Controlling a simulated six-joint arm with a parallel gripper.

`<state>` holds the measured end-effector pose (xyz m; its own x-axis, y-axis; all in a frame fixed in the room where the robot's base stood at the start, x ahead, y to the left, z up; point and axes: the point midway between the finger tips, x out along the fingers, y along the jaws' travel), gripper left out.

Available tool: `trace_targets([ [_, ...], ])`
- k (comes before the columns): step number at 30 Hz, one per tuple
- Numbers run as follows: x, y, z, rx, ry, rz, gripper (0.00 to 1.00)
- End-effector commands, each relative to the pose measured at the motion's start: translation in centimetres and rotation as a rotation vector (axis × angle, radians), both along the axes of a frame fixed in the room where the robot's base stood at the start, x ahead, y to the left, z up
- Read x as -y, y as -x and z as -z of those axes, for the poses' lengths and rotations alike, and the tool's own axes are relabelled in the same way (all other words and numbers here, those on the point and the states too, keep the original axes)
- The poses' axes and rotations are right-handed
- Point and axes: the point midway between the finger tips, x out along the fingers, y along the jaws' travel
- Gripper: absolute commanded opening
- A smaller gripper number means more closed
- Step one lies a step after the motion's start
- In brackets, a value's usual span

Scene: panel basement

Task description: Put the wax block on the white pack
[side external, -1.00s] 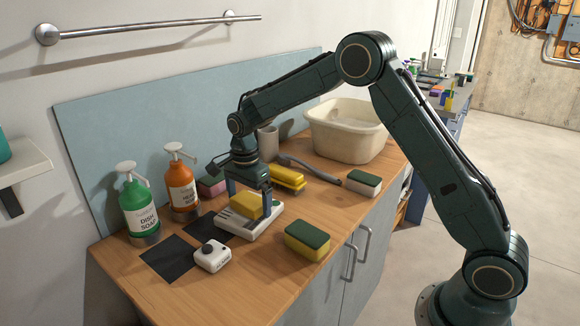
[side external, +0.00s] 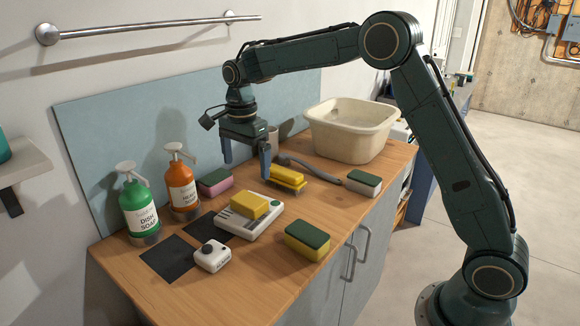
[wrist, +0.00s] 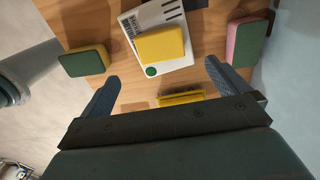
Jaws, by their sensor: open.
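The wax block (side external: 249,206), a plain yellow block, lies flat on top of the white pack (side external: 270,215) on the wooden counter. In the wrist view the wax block (wrist: 160,45) rests on the white pack (wrist: 150,14), which shows a barcode, dark bars and a green dot. My gripper (side external: 246,169) is open and empty, raised above the block and pack, touching neither. In the wrist view its two fingers (wrist: 162,71) are spread wide apart, with the block in line between them.
Green-yellow (side external: 307,240), pink-green (side external: 215,181) and white-green (side external: 364,182) sponges, a yellow brush (side external: 287,177) and a small white device (side external: 212,256) surround the pack. Green (side external: 139,207) and orange (side external: 182,187) soap bottles stand left. A cream basin (side external: 352,130) is behind.

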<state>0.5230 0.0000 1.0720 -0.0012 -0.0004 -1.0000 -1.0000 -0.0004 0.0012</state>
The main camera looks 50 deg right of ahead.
Motion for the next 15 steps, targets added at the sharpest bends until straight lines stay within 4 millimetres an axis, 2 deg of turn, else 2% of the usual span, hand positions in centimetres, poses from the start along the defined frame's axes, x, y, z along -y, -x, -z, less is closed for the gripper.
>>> trace_targets([
  [6, 0.0, -0.01, -1.34, 0.002, 0.0, 0.0, 1.0],
  [15, 0.0, 0.0, -1.44, 0.001, 0.0, 0.0, 1.0],
])
